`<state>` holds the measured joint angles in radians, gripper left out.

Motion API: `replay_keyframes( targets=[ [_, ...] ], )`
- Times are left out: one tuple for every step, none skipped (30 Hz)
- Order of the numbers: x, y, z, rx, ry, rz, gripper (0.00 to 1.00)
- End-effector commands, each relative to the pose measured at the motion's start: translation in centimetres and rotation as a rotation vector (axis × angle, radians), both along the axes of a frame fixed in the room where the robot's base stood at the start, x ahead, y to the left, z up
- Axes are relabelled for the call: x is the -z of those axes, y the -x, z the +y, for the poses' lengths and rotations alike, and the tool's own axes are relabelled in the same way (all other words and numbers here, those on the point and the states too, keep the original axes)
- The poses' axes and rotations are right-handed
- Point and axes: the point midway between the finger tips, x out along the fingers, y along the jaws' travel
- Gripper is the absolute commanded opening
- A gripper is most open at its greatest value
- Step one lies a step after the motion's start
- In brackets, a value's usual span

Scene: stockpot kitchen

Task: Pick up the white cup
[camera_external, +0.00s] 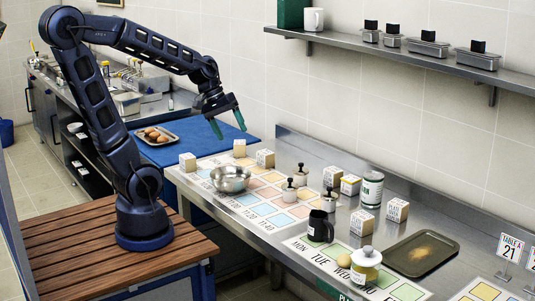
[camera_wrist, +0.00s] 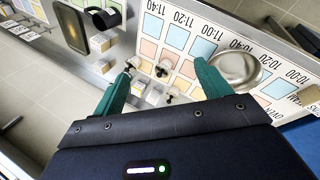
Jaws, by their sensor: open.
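A white cup (camera_external: 313,18) with a handle stands upright on the steel wall shelf (camera_external: 400,50), beside a green box (camera_external: 292,13), in the external view. It does not show in the wrist view. My gripper (camera_external: 227,122) is open and empty, in the air above the far left part of the counter, left of and lower than the cup in the picture. Its two green fingers also show apart in the wrist view (camera_wrist: 163,70), with the counter and its labelled chart below.
Several dark-topped metal containers (camera_external: 428,45) line the shelf's right. Below are a steel bowl (camera_external: 230,179), several small boxes (camera_external: 362,222), a black jug (camera_external: 320,226), a can (camera_external: 371,189), a lidded white pot (camera_external: 365,266) and a tray (camera_external: 421,254). The air between gripper and shelf looks clear.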

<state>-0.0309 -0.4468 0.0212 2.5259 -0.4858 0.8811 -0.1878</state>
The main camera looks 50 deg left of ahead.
Motion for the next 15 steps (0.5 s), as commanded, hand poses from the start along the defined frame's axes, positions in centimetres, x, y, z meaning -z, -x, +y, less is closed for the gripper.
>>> replay_keyframes(
  targets=[
    [0.8,-0.9,-0.3,-0.05,0.045,0.034,0.76],
    [1.2,-1.4,-0.6,-0.082,0.074,0.052,0.76],
    [1.7,-2.1,-0.9,-0.126,0.111,0.078,0.76],
    [2.0,-2.6,-1.1,-0.159,0.139,0.095,0.76],
    [2.4,-3.1,-1.3,-0.193,0.166,0.114,0.76],
    [3.0,-3.8,-1.5,-0.24,0.202,0.139,0.76],
    [3.4,-4.4,-1.7,-0.275,0.228,0.157,0.76],
    [3.8,-4.9,-1.9,-0.311,0.254,0.177,0.76],
    [4.4,-5.6,-2.0,-0.357,0.287,0.203,0.76],
    [4.8,-6.1,-2.1,-0.394,0.312,0.222,0.76],
    [5.2,-6.7,-2.2,-0.432,0.335,0.242,0.76],
    [5.9,-7.4,-2.3,-0.481,0.367,0.267,0.76],
    [6.4,-7.9,-2.3,-0.52,0.39,0.287,0.76],
    [6.8,-8.4,-2.4,-0.558,0.412,0.306,0.76],
    [7.5,-9.2,-2.4,-0.611,0.442,0.333,0.76]
  ],
)
